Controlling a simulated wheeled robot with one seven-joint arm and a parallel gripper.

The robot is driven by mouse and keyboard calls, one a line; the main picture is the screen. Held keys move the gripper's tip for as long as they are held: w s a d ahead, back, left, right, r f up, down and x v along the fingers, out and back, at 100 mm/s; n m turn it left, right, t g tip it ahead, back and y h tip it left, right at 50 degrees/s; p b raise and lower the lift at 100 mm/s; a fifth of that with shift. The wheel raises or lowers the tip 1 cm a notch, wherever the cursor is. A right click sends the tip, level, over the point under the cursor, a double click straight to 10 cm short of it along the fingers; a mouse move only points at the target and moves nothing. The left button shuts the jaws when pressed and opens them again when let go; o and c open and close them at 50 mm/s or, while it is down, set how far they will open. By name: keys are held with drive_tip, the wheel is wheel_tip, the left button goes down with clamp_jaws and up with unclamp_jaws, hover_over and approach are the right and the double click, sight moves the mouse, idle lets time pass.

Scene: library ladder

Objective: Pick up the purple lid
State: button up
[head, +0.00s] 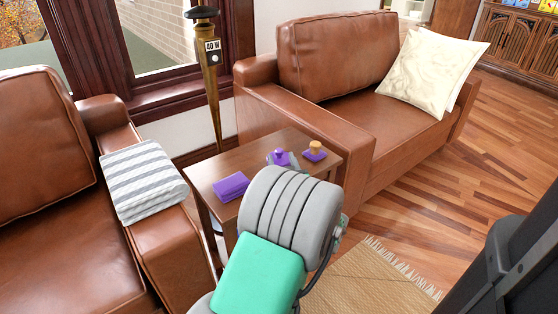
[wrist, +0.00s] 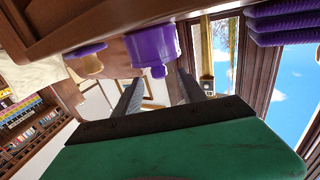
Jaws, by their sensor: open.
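The purple lid (head: 279,156), with a small knob, is on the side table near its far edge, on what looks like a pale container mostly hidden by my arm. In the wrist view, which is upside down, the lid (wrist: 152,45) is close, its knob pointing toward the fingers. My gripper (wrist: 157,84) is open, with its two dark fingers apart and the knob between their tips in the picture. I cannot tell whether they touch the lid. My arm hides the gripper in the head view.
The wooden side table (head: 205,175) also holds a purple stack (head: 231,186) and a purple piece with an orange top (head: 315,150). Leather armchairs (head: 355,160) flank it; a striped towel (head: 142,180) lies on the left one's arm. A lamp post (head: 211,85) stands behind.

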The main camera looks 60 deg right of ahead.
sight(280, 152)
drive_tip(key=x, duration=0.5)
drive_tip(key=shift+d+r+b, duration=0.1)
drive_tip(key=shift+r+b, duration=0.1)
drive_tip(key=shift+b, duration=0.1)
drive_tip(key=shift+c, duration=0.5)
clamp_jaws()
